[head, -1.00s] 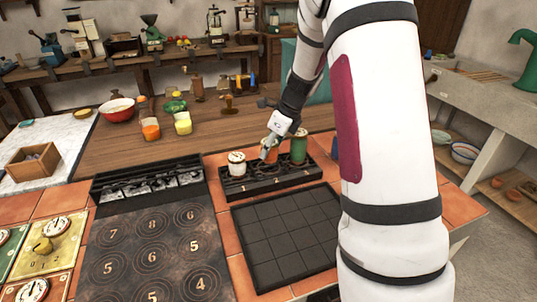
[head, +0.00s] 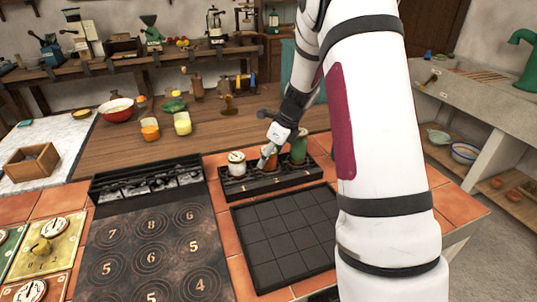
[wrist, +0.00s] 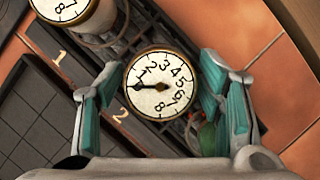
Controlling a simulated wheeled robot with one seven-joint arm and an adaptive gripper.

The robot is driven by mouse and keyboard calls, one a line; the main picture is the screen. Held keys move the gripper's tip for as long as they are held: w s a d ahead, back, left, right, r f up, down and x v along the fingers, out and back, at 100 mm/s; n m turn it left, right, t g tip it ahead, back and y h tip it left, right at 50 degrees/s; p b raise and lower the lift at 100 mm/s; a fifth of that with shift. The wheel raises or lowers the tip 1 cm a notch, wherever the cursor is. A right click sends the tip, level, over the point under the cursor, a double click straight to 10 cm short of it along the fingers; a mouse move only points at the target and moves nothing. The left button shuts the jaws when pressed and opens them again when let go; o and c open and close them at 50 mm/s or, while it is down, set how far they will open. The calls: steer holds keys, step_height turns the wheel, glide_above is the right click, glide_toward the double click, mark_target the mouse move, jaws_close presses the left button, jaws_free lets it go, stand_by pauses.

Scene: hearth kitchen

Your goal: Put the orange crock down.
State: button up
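The orange crock (head: 268,161) is at the middle place of the black rack (head: 300,178), between a white crock (head: 237,163) and a green crock (head: 299,149). My gripper (head: 269,152) reaches down over it from behind. The lid is about as large in view as the neighbouring crock's lid (wrist: 62,8). The crock looks upright and low in the rack; its base is hidden.
A black gridded tray (head: 285,235) lies in front of the rack, with a numbered hob plate (head: 150,250) to its left. Cups (head: 182,124) and a red bowl (head: 115,110) stand on the wooden counter behind. The tray is empty.

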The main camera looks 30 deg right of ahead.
steer(key=p+v, duration=0.2)
steer(key=v, duration=0.9)
steer(key=s+a+r+n, duration=0.5)
steer(key=a+r, duration=0.2)
steer(key=s+a+r+n, duration=0.4)
steer(key=s+a+n, duration=0.4)
steer(key=s+n, duration=0.15)
steer(key=s+a+f+n+h, duration=0.1)
steer(key=s+a+n, duration=0.1)
steer(key=s+n, duration=0.5)
steer(key=s+a+f+n+g+h, duration=0.1)
steer(key=s+a+n, duration=0.1)
steer(key=s+n, duration=0.5)
steer(key=s, duration=0.5)
steer(key=shift+s+n, duration=0.2)
steer(key=shift+n, duration=0.15)
